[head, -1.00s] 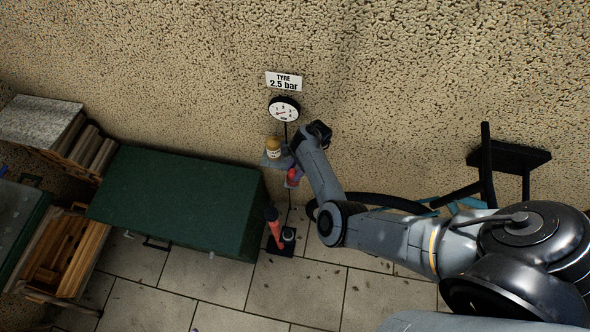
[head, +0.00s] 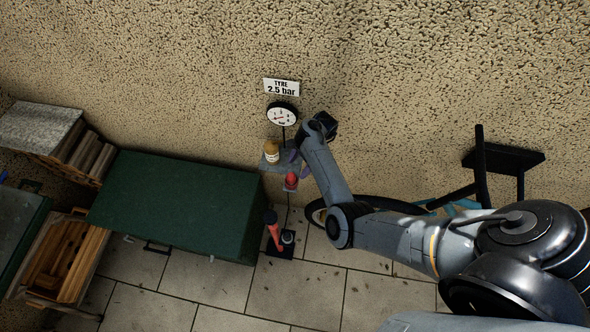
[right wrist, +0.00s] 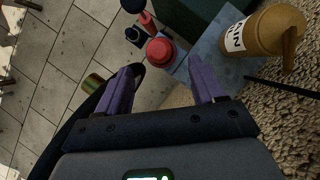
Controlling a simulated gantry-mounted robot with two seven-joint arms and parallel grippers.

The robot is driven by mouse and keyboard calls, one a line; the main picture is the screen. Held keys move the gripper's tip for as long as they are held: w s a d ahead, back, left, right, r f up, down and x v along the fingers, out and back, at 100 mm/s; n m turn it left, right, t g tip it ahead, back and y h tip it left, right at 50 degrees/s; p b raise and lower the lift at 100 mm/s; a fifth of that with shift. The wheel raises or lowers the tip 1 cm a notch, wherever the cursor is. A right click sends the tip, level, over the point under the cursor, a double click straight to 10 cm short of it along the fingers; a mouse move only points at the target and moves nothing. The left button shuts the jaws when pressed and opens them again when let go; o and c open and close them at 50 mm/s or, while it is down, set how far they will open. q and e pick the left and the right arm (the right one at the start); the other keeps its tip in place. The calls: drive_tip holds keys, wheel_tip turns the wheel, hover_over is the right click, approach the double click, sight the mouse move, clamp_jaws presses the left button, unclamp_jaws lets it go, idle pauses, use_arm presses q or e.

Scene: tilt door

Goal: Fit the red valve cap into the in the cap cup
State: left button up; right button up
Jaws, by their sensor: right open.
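The red valve cap (head: 291,180) sits at the front edge of the small grey wall shelf, below the gauge. It also shows in the right wrist view (right wrist: 160,51), just beyond my fingertips. A small grey holder shows under the cap; I cannot tell how deep the cap sits in it, and the cup's inside is hidden. My right gripper (head: 299,163) is open, with its purple fingers above and to the right of the cap. In the right wrist view the gap between the fingertips (right wrist: 164,66) is empty. My left gripper is not in view.
An ochre bottle (head: 272,155) stands on the grey shelf (head: 285,162) near the cap. A round gauge (head: 282,115) hangs above. A red-handled pump (head: 274,236) stands on the tiled floor below. A green chest (head: 180,205) fills the left side.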

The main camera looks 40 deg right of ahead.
drive_tip(key=p+v, duration=0.1)
drive_tip(key=v, duration=0.4)
drive_tip(key=shift+r, duration=0.15)
